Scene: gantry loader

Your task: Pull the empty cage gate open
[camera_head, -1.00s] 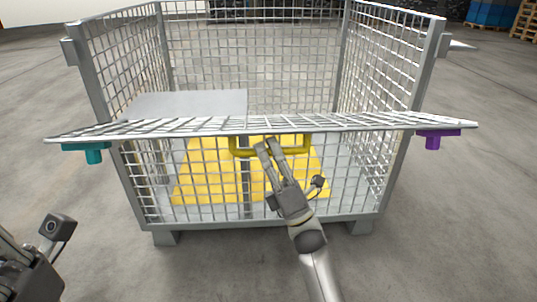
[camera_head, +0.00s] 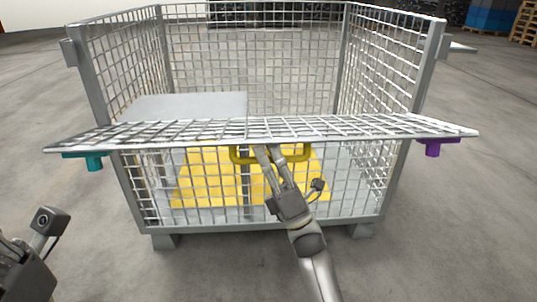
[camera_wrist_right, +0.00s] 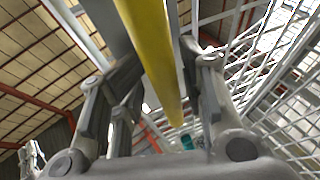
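The cage gate (camera_head: 380,127) is a wire-mesh panel across the front top of the grey mesh cage (camera_head: 130,195). It is tilted out towards me, close to edge-on. Its yellow handle (camera_head: 240,154) hangs at the middle, below the panel. My right gripper (camera_head: 273,152) reaches up to the handle from below. In the right wrist view the yellow bar (camera_wrist_right: 150,45) runs between the two fingers, which look closed around it. Only part of my left gripper (camera_head: 28,270) shows at the lower left, away from the cage; its fingertips are not clear.
A teal piece (camera_head: 94,162) and a purple piece (camera_head: 433,149) stick out below the gate's left and right ends. Inside the cage are a yellow floor area (camera_head: 205,185) and a grey plate (camera_head: 190,104). The concrete floor around the cage is clear.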

